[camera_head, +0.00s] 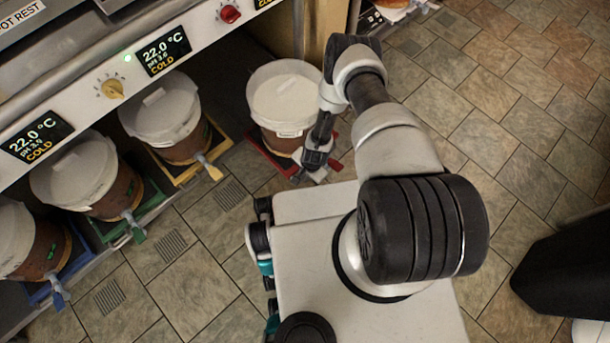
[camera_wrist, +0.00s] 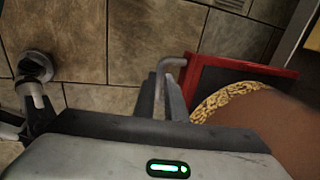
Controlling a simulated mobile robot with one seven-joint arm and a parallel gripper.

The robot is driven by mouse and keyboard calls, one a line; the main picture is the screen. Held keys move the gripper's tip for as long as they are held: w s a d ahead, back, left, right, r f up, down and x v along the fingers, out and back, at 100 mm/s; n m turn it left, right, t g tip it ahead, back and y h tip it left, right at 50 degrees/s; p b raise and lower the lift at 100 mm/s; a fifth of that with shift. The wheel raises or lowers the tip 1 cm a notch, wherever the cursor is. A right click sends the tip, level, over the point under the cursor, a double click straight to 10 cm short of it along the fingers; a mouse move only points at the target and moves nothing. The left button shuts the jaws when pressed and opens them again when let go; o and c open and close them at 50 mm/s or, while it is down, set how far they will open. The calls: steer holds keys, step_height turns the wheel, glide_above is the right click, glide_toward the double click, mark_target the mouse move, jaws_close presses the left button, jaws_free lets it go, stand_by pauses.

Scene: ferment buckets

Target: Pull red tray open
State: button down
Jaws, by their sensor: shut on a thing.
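The red tray (camera_head: 264,158) sits low on the floor side of the counter, with a white-lidded brown bucket (camera_head: 285,97) standing in it. The tray juts out farther than the neighbouring trays. In the wrist view its red rim (camera_wrist: 240,62) and the bucket's brown side (camera_wrist: 268,122) show at the right. My gripper (camera_head: 313,167) is at the tray's front. In the wrist view my gripper (camera_wrist: 165,95) is shut on the grey bent handle (camera_wrist: 172,64) of the tray. My gripper and arm hide part of the tray's front in the head view.
Yellow (camera_head: 208,163), green (camera_head: 127,228) and blue (camera_head: 55,287) trays with buckets stand in a row to the left. The counter (camera_head: 75,118) with knobs and displays overhangs them. A black object (camera_head: 565,270) stands at the right. Tiled floor is open at upper right.

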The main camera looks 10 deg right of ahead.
steer(key=shift+s+d, duration=0.1)
steer(key=shift+s, duration=0.05)
steer(key=c, duration=1.8)
jaws_free()
steer(key=r+p, duration=0.2)
steer(key=r, duration=0.3)
steer(key=s+d+r+p, duration=0.1)
steer(key=r, duration=0.5)
steer(key=s+r+p, duration=0.1)
steer(key=r+p, duration=0.1)
steer(key=r, duration=0.4)
steer(key=shift+s+d+p, duration=0.2)
steer(key=shift+d+p, duration=0.1)
steer(key=shift+d, duration=0.05)
